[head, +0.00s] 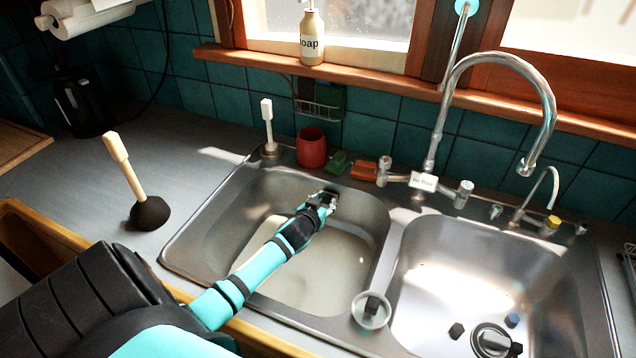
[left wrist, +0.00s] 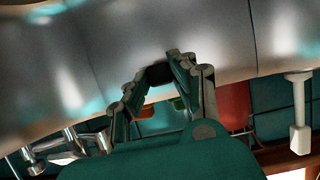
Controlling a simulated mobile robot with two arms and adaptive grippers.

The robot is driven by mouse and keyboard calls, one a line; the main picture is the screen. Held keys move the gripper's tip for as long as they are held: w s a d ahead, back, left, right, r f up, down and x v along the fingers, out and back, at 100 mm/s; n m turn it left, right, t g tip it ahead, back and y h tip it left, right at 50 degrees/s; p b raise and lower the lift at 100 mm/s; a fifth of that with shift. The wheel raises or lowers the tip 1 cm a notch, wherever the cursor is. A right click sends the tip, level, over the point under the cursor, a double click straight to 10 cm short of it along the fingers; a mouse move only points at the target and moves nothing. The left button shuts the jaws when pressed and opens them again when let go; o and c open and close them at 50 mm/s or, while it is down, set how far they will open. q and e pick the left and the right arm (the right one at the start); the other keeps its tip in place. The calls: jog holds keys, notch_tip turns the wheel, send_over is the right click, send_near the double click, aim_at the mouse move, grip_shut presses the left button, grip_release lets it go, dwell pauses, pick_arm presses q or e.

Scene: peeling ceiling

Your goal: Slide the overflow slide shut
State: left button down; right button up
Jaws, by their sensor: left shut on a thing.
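My left gripper (head: 324,199) reaches into the left sink basin (head: 220,205), its fingertips at the upper back wall. In the left wrist view, its fingers (left wrist: 160,82) close around a small dark piece (left wrist: 159,73) on the steel wall, which appears to be the overflow slide. The gripper is shut on it. In the head view the slide is mostly hidden by the fingers, so I cannot tell how far it is open. My right gripper is not in view.
Pale cloudy liquid (head: 340,265) lies in the left basin. The right basin (head: 430,260) holds small dark pieces and a drain strainer (head: 491,341). A tall faucet (head: 429,165), red cup (head: 311,148) and orange block (head: 364,170) stand behind. A plunger (head: 150,212) stands left.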

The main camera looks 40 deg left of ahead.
pick_arm(q)
jog(key=shift+d, duration=0.1)
jog(key=c, duration=1.5)
grip_release()
jog(key=shift+c, duration=0.2)
jog(key=o, duration=0.5)
jog(key=shift+w+d, duration=0.1)
jog(key=shift+d, duration=0.1)
jog(key=shift+c, duration=0.2)
jog(key=shift+a, duration=0.1)
jog(key=shift+s, duration=0.2)
jog(key=v, duration=1.1)
jog(key=shift+s+r, duration=0.25)
jog(key=shift+s, duration=0.05)
